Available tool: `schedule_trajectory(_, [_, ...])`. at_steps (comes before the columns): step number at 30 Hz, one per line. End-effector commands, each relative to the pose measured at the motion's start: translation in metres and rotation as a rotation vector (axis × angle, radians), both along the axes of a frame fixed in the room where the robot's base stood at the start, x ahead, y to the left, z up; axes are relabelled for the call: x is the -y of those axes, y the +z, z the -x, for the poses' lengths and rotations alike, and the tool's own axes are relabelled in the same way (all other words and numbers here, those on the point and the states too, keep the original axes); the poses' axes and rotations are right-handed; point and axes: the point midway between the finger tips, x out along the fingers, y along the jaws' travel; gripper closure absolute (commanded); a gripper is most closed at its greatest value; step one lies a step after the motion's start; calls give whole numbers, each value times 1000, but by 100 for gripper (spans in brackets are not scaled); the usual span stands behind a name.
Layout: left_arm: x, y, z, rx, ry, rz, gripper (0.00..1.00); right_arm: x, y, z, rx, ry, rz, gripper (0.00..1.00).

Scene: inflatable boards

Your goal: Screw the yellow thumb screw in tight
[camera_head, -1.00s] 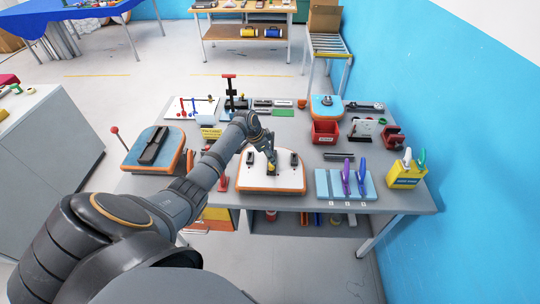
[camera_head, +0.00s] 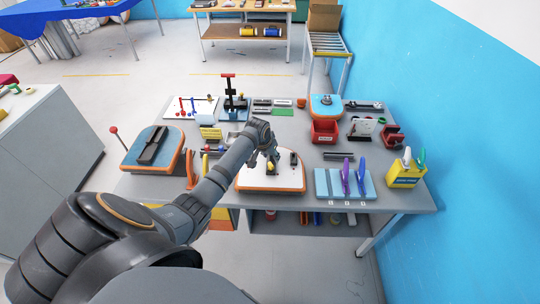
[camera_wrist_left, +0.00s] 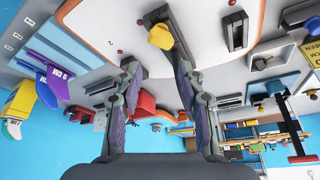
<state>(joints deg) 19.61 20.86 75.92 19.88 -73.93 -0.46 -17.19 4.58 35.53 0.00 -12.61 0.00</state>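The yellow thumb screw (camera_head: 270,168) stands on the white-topped board (camera_head: 284,180) with an orange edge, near the middle of the table. It shows large in the left wrist view (camera_wrist_left: 161,37), beside a dark bracket. My left gripper (camera_head: 271,158) is over the board at the screw. In the wrist view its two fingers (camera_wrist_left: 152,45) are apart; the right fingertip is close to the screw or touching it, I cannot tell which, while the left fingertip is clear of it. My right gripper is not in view.
A blue-topped board (camera_head: 154,150) lies to the left. A pale blue rack (camera_head: 335,190) with purple and blue tools and a yellow holder (camera_head: 406,174) stand to the right. A red bin (camera_head: 324,132) and other items fill the back.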

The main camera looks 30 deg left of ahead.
Motion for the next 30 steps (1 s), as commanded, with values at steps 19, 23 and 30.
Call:
schedule_trajectory(19, [1, 0, -1, 0, 361, -1, 61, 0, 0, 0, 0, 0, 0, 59])
schedule_trajectory(23, [1, 0, -1, 0, 360, 0, 61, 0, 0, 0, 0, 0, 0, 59])
schedule_trajectory(30, [3, 1, -4, 0, 644, 2, 61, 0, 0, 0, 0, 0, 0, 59])
